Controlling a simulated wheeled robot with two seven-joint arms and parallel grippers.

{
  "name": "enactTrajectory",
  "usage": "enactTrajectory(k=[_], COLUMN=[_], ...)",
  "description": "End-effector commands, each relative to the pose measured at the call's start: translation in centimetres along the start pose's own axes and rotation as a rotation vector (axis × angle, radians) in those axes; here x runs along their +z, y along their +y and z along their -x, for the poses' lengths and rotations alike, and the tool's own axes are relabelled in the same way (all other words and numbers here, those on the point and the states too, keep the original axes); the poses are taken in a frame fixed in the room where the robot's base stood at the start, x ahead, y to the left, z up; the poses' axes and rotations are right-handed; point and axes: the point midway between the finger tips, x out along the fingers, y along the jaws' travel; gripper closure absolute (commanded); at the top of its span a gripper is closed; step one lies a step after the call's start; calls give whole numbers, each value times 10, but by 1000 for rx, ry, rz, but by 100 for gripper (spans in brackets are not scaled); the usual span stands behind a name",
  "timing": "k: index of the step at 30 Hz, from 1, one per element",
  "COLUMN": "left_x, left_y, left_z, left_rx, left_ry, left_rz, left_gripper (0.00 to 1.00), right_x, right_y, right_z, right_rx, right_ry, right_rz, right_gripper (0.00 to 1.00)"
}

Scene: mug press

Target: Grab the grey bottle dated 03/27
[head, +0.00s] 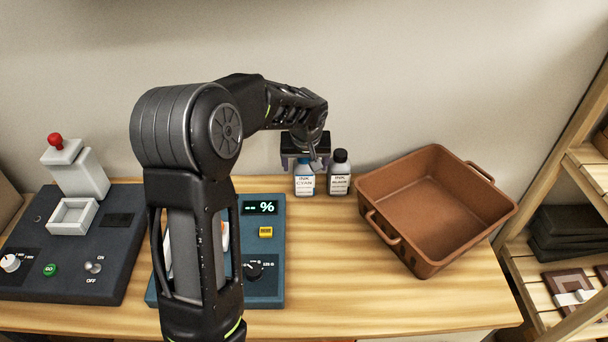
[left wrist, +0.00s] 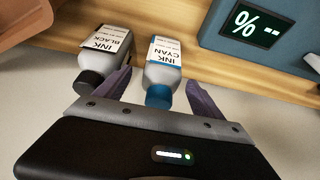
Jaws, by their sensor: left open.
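Two grey ink bottles stand side by side at the back of the table. The cyan ink bottle (head: 305,184) has a blue cap and a white label; it also shows in the left wrist view (left wrist: 163,66). The black ink bottle (head: 340,180) has a dark cap and stands to its right; it also shows in the left wrist view (left wrist: 105,50). The dates on the labels are too small to read. My left gripper (head: 304,160) is open at the cyan bottle. In the left wrist view its fingers (left wrist: 160,90) lie on either side of the blue cap, with nothing gripped.
A brown bin (head: 435,210) stands right of the bottles. A blue device with a percent display (head: 260,208) is at front left, partly behind my left arm. A dark control panel (head: 70,250) is farther left. A wooden shelf (head: 560,210) stands at the right.

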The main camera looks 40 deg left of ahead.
Motion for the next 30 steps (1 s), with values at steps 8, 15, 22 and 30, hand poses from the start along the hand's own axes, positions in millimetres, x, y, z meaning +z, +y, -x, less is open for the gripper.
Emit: enactTrajectory(k=[8, 15, 22, 30], left_x=[-1, -1, -1, -1], left_y=[-3, -2, -2, -2], left_z=[-36, -38, -38, -38], left_rx=[-1, 0, 0, 0], left_ry=[-1, 1, 1, 0], left_rz=[0, 0, 0, 0], left_gripper=[22, 22, 22, 31], right_x=[1, 1, 1, 1], right_y=[-3, -3, -3, -3], right_z=[10, 9, 9, 9], right_rx=[2, 3, 3, 3], right_ry=[-2, -3, -3, -3], right_rz=[-2, -2, -2, -2], right_gripper=[0, 0, 0, 0])
